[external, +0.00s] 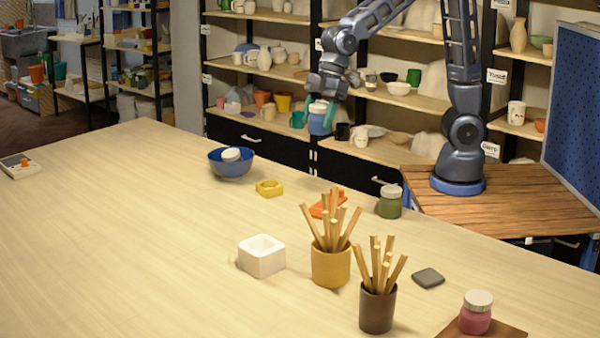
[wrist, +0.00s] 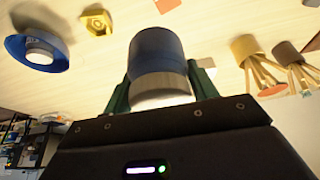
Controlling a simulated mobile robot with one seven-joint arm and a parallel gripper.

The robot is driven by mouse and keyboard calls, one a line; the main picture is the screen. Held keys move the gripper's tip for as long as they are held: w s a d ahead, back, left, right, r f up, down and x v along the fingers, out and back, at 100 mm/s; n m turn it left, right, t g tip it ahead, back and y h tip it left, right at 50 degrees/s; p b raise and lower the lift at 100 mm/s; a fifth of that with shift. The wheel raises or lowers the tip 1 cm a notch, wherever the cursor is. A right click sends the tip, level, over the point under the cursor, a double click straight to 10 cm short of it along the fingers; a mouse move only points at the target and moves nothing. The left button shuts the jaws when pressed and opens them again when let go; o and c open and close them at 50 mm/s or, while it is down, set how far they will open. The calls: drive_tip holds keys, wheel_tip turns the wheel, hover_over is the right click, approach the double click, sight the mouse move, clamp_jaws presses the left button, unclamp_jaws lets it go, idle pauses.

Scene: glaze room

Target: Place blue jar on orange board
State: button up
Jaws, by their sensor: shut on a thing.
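The blue jar (external: 319,125) is held in the air above the far side of the table. In the wrist view the blue jar (wrist: 157,50) sits between the green fingers, its pale lid nearest the camera. My gripper (external: 321,110) is shut on it. The orange board (external: 317,210) lies flat on the table, lower in the external view than the jar and partly hidden behind wooden sticks. An orange patch (wrist: 167,5), seemingly the same board, is cut off by the top edge of the wrist view.
Near the board stand a yellow cup of sticks (external: 331,268), a dark cup of sticks (external: 377,310), a green jar (external: 389,204), a yellow block (external: 269,189) and a white block (external: 261,262). A blue bowl (external: 231,169) holds a white-lidded item. The table's left side is mostly clear.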

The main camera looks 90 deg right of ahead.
drive_tip(key=shift+s+a+f+n, duration=0.15)
drive_tip(key=shift+s+a+n, duration=0.1)
drive_tip(key=shift+s, duration=0.2)
drive_tip(key=shift+s+a+f+n, duration=0.15)
drive_tip(key=shift+s+a, duration=0.1)
drive_tip(key=shift+s, duration=0.2)
hover_over(319, 207)
drive_tip(key=s+d, duration=0.1)
drive_tip(key=s, duration=0.1)
drive_tip(key=f, duration=1.9)
drive_tip(key=shift+w+d+f, duration=0.1)
drive_tip(key=shift+w+f, duration=0.15)
drive_tip(key=shift+f, duration=0.1)
drive_tip(key=shift+f, duration=0.1)
drive_tip(key=o, duration=1.1)
drive_tip(key=shift+v, duration=6.1)
drive_tip(key=shift+w+d, duration=0.1)
drive_tip(key=shift+d, duration=0.05)
